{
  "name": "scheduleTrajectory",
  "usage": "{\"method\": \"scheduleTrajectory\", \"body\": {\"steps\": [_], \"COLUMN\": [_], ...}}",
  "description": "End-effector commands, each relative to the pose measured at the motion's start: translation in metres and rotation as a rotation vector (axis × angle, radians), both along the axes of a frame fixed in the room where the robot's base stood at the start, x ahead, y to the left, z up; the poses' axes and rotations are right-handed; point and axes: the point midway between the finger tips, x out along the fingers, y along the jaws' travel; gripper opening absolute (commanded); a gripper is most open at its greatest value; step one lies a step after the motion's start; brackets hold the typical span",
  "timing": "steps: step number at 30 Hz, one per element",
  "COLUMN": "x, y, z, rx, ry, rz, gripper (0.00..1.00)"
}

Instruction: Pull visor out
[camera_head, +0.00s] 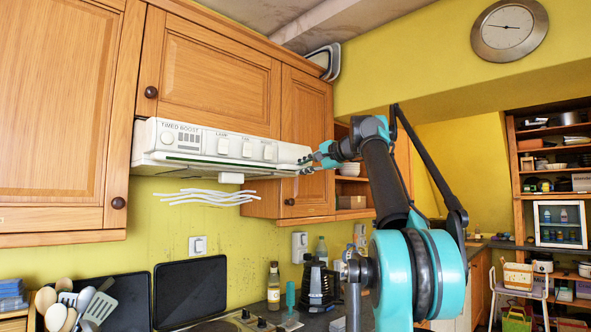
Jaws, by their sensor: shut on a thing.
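The white range hood (205,140) hangs under the wooden wall cabinets, with a dial, small labels and several switches on its front. Its visor (200,164) is the thin strip along the lower front, and it looks close to flush with the hood body. My gripper (307,166) is at the right end of the hood, shut on the visor's right end. The exact contact is small and partly hidden by the fingers. My teal and black arm reaches in from the lower right.
White wavy strands (207,196) hang just below the hood. A cabinet door (306,143) stands close to my gripper. The counter below holds a black coffee maker (318,284), bottles, a stove and a utensil holder. Open shelves (553,160) stand at the far right.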

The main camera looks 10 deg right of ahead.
Motion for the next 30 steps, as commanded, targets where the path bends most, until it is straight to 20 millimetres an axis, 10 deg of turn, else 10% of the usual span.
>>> {"method": "scheduleTrajectory", "body": {"steps": [16,17,21,30], "x": [-0.029,-0.029,-0.029,-0.029], "y": [-0.021,-0.021,-0.021,-0.021], "z": [-0.001,-0.001,-0.001,0.000], "rx": [-0.004,-0.005,-0.003,-0.001], "ry": [0.001,0.001,0.000,-0.001], "rz": [0.000,0.000,-0.001,-0.001], "gripper": [0.00,0.18,0.35,0.36]}}
